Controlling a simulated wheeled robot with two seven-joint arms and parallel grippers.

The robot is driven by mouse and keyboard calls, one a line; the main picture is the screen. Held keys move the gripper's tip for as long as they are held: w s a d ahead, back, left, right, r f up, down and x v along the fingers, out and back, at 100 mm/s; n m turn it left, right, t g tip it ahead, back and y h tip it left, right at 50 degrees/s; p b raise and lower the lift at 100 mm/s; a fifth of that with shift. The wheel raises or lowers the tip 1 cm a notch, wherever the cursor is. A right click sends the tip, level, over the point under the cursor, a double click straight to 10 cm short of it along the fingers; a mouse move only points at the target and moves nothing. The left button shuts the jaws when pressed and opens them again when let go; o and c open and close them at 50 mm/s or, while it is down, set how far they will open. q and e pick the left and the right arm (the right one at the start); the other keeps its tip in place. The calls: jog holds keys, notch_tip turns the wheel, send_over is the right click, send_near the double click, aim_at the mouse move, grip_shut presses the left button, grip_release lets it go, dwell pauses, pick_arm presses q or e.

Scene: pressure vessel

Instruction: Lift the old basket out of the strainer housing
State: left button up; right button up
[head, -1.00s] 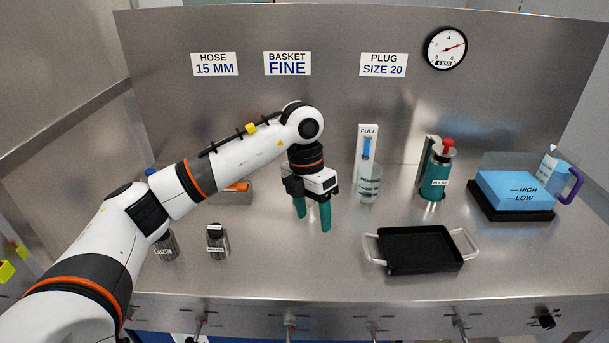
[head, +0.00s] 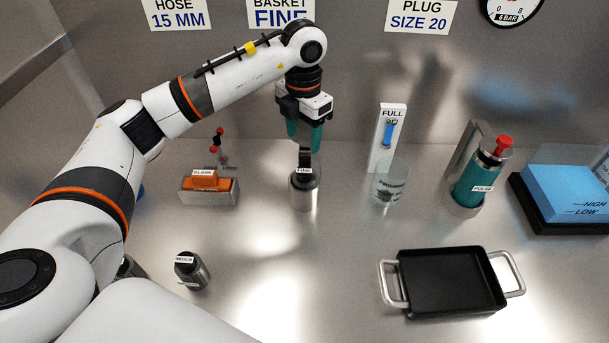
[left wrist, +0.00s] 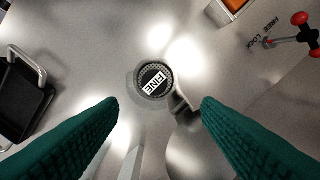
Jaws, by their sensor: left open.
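A dark round top with a mesh-like rim and a FINE label shows in the left wrist view (left wrist: 154,80), and looks like the basket's top. In the head view it belongs to an upright steel cylinder (head: 304,193) with a small label and a dark upright piece behind it; I take this to be the strainer housing. How deep the basket sits is unclear. My left gripper (head: 303,136) points down above the cylinder, apart from it. Its green fingers (left wrist: 160,106) are spread and empty, and the labelled top shows between and beyond them. My right gripper is out of view.
A clear cup (head: 390,183) stands right of the cylinder, below a FULL gauge (head: 387,135). An orange block in a metal holder (head: 208,190) is to its left. A small canister (head: 190,270) and a black tray (head: 450,281) stand nearer. The front middle is clear.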

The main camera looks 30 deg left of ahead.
aim_at(304, 170)
pick_arm(q)
jog(key=f, duration=0.2)
jog(key=f+p, duration=0.1)
jog(key=shift+s+f, duration=0.2)
jog(key=shift+f, duration=0.75)
jog(key=f, duration=0.1)
jog(key=f+p, duration=0.2)
jog(key=shift+s+d+f, duration=0.2)
jog(key=shift+s+d, duration=0.05)
jog(key=shift+d, duration=0.05)
jog(key=shift+w+f, duration=0.1)
jog(key=shift+f, duration=0.5)
jog(key=shift+c, duration=1.3)
grip_shut()
